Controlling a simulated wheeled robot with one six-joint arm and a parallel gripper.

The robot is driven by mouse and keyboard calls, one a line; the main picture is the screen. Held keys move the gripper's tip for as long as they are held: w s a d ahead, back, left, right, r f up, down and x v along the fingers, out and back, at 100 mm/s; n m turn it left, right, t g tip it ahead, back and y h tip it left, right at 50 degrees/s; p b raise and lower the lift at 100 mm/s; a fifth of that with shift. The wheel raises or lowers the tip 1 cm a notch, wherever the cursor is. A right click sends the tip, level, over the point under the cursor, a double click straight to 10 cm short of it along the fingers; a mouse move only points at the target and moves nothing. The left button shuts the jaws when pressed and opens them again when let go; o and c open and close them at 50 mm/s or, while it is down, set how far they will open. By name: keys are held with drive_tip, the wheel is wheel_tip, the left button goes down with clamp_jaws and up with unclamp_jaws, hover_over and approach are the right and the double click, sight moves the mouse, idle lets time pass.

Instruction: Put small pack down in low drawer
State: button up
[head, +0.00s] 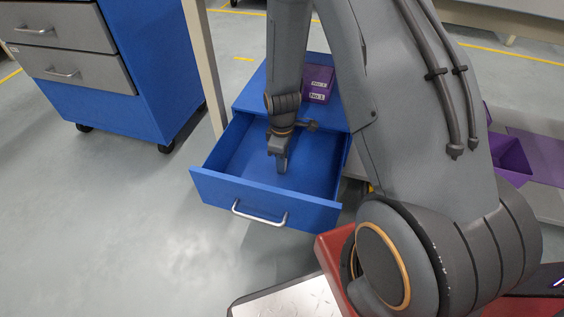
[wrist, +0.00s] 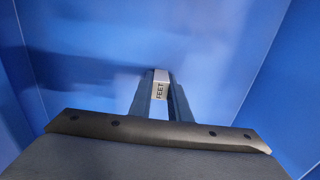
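The low drawer (head: 262,201) is blue, has a silver handle and is pulled open from its blue cabinet. My gripper (head: 281,163) points down inside the drawer, between its side walls. In the wrist view, the two fingers of my gripper (wrist: 161,92) close in on the small pack (wrist: 161,84), whose pale face reads "FEET". The pack sits between the fingertips, above the drawer's blue floor (wrist: 215,60); I cannot tell how large the gap below it is. In the head view I cannot make out the pack, which is hidden by the gripper.
A blue cabinet with grey drawers (head: 80,70) stands at the left. A pale table leg (head: 204,65) rises beside the drawer cabinet. Open floor (head: 110,210) lies to the left.

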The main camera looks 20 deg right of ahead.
drive_tip(key=o, duration=0.4)
drive_tip(key=shift+o, duration=0.2)
wheel_tip(320, 180, up, 12)
drive_tip(key=p, duration=0.5)
drive_tip(key=shift+r, duration=0.25)
drive_tip(key=s+a+r+m, duration=0.1)
drive_tip(key=s+a+r, duration=0.3)
drive_tip(key=a+r, duration=0.3)
drive_tip(key=s+a+r+m, duration=0.1)
drive_tip(key=s+a+r, duration=0.3)
drive_tip(key=a+r, duration=0.3)
drive_tip(key=s+a+r+m, duration=0.1)
drive_tip(key=s+a+r, duration=0.2)
drive_tip(key=s, duration=0.6)
drive_tip(key=s+a+r+m+y, duration=0.1)
drive_tip(key=s+a+r, duration=0.3)
drive_tip(key=s+r, duration=0.3)
drive_tip(key=shift+s+a, duration=0.15)
drive_tip(key=shift+s, duration=0.75)
